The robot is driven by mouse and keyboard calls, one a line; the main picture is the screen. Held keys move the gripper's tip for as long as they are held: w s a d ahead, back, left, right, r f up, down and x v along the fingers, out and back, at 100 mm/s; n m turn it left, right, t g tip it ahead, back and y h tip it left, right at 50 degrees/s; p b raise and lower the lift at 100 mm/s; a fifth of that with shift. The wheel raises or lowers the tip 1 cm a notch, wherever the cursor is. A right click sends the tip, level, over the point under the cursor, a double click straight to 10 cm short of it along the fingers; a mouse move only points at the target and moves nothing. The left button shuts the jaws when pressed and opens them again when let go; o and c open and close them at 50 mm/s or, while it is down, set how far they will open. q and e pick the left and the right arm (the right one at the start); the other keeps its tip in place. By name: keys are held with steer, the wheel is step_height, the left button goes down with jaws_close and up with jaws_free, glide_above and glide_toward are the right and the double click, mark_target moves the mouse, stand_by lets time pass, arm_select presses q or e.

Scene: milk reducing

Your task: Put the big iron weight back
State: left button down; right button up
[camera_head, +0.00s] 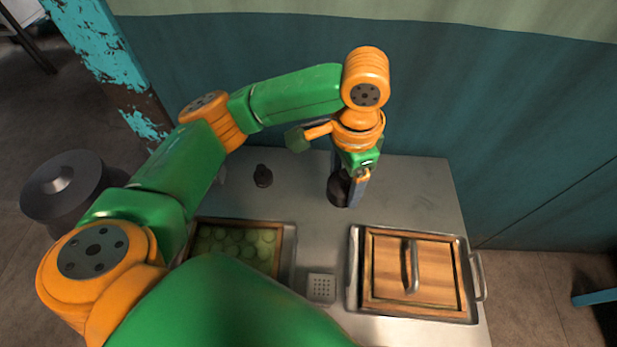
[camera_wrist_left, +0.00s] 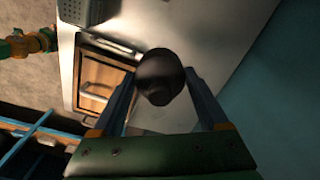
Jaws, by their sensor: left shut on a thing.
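The big iron weight (camera_head: 337,190) is dark and rounded. My left gripper (camera_head: 349,196) is shut on it over the back middle of the grey table. In the left wrist view the weight (camera_wrist_left: 160,77) sits between the two fingers of my left gripper (camera_wrist_left: 160,90). I cannot tell whether its base touches the table. A smaller dark weight (camera_head: 263,176) stands on the table to the left, apart from the gripper. My right gripper is not recognisable in either view.
A tray with a wooden lid (camera_head: 384,275) and handle lies at the front right; it also shows in the left wrist view (camera_wrist_left: 90,98). A tray of green round things (camera_head: 284,250) is at the front left, partly behind my arm. A small perforated metal block (camera_head: 321,289) stands between them.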

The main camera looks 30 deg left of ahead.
arm_select(q)
steer(key=shift+w+d+f+m+b, duration=0.25)
steer(key=shift+d+f+m+b, duration=0.1)
steer(key=shift+d+f+m, duration=0.55)
steer(key=shift+w+f, duration=0.2)
steer(key=shift+f, duration=0.05)
steer(key=w+a+f, duration=0.2)
steer(key=a+f, duration=0.1)
steer(key=a, duration=0.1)
steer(key=w+a+f, duration=0.2)
steer(key=a+f, duration=0.1)
steer(key=w+a+f, duration=0.2)
steer(key=a+f, duration=0.1)
steer(key=a, duration=0.1)
steer(key=shift+w+a+f+b, duration=0.15)
steer(key=shift+w+a+b, duration=0.15)
steer(key=shift+w+a, duration=0.05)
step_height(320, 180, down, 2)
steer(key=shift+a+f, duration=0.15)
steer(key=shift+f, duration=0.1)
steer(key=shift+w+f, duration=0.1)
steer(key=shift+f, duration=0.3)
